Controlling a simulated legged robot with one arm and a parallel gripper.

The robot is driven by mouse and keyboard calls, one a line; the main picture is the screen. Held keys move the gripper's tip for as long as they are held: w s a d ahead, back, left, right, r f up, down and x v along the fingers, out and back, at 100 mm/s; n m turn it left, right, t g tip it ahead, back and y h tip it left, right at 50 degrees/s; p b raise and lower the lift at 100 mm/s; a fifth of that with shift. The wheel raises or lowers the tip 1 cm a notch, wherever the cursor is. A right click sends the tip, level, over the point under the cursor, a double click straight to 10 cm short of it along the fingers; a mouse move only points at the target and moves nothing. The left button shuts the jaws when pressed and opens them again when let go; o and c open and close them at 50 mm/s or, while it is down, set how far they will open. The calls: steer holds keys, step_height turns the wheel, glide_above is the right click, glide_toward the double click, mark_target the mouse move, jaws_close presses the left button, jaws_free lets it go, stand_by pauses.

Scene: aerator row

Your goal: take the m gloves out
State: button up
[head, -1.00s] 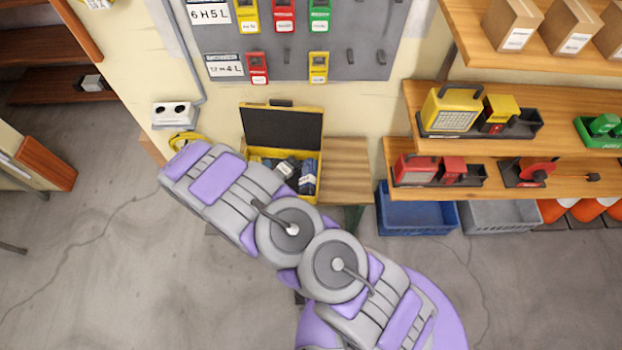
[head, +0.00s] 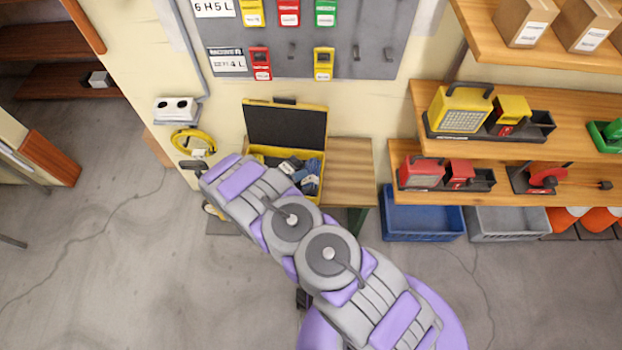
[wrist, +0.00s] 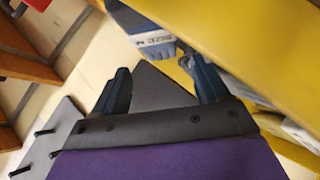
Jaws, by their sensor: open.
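The open yellow case (head: 285,151) stands on a wooden bench, its dark lid raised at the back. Dark, grey and blue glove bundles (head: 291,165) lie inside; the head view is too small to read their labels. In the wrist view, a blue-grey bundle (wrist: 151,38) with a label that seems to read SIZE M shows beyond the fingertips, beside a yellow surface (wrist: 225,45). My gripper (wrist: 160,78) is open, with nothing clearly between its fingers; a dark shape touches or overlaps the right fingertip. In the head view my arm covers the case's front left corner.
The wooden bench top (head: 350,170) right of the case is clear. A yellow ring (head: 194,141) and a white socket box (head: 175,109) are on the wall at left. Shelves with lamps (head: 461,108) and a blue bin (head: 420,215) stand at right.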

mark_target(311, 177)
steer(key=shift+b+x, duration=1.2)
steer(key=shift+x, duration=2.05)
steer(key=shift+s+d, duration=0.15)
steer(key=shift+c, duration=0.2)
steer(key=c, duration=0.8)
